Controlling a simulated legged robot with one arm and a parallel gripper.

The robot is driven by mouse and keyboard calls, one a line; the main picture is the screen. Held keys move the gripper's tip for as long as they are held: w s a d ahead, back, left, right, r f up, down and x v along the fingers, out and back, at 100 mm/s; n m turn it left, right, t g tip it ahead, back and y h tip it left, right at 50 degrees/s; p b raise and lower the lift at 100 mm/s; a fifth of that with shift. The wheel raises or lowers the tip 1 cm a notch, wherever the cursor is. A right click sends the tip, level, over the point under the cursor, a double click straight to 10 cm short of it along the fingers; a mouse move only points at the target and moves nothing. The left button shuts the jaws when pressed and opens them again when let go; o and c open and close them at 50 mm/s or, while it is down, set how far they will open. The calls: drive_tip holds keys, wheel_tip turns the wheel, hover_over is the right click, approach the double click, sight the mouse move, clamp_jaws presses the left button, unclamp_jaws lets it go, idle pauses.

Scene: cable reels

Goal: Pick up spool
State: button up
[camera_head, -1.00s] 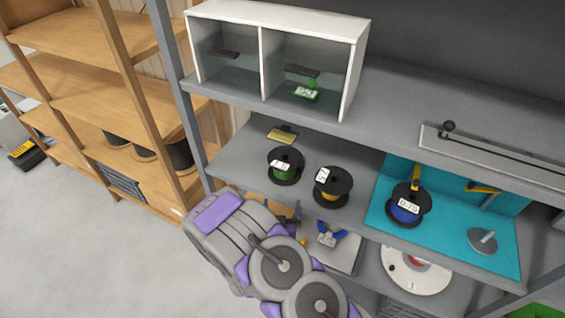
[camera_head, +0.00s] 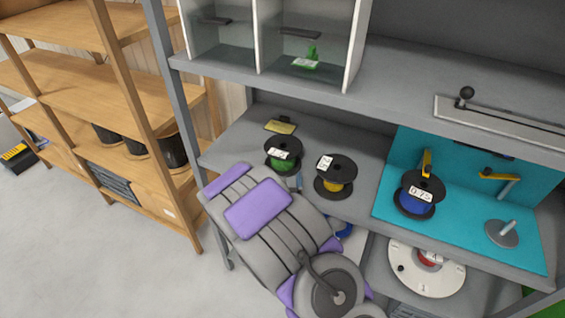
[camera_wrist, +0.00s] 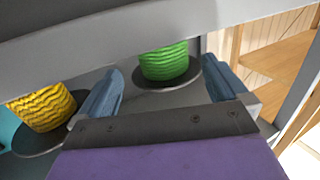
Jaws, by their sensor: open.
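Three black spools with white labels stand on the middle shelf: one with green cable (camera_head: 283,155), one with yellow cable (camera_head: 335,177), and one with blue cable (camera_head: 418,195) on the turquoise panel. In the wrist view my gripper (camera_wrist: 168,92) is open and empty, its two blue fingers spread apart. The green spool (camera_wrist: 163,62) is ahead, between the fingers in the picture, its top hidden by a grey edge. The yellow spool (camera_wrist: 42,108) is outside the left finger. In the head view my arm hides most of the gripper.
A grey shelf (camera_head: 420,80) with a white divided box (camera_head: 258,40) hangs above the spools. The turquoise panel (camera_head: 460,225) has a metal peg stand (camera_head: 503,232) at right. A white disc (camera_head: 425,268) lies below. Wooden shelves (camera_head: 120,85) stand at left.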

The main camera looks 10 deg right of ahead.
sight(283, 165)
drive_tip(key=b+x, duration=0.1)
drive_tip(key=x, duration=0.2)
drive_tip(key=shift+w+d, duration=0.15)
drive_tip(key=shift+a+b+x, duration=0.15)
drive_tip(key=shift+b+x, duration=0.35)
drive_tip(key=shift+x, duration=1)
drive_tip(key=shift+a+b+x, duration=0.15)
drive_tip(key=shift+b+x, duration=0.3)
drive_tip(key=shift+x, duration=1.05)
drive_tip(key=shift+w+f, duration=0.1)
drive_tip(key=c, duration=1.3)
drive_tip(key=shift+c, duration=0.2)
drive_tip(key=shift+d, duration=0.1)
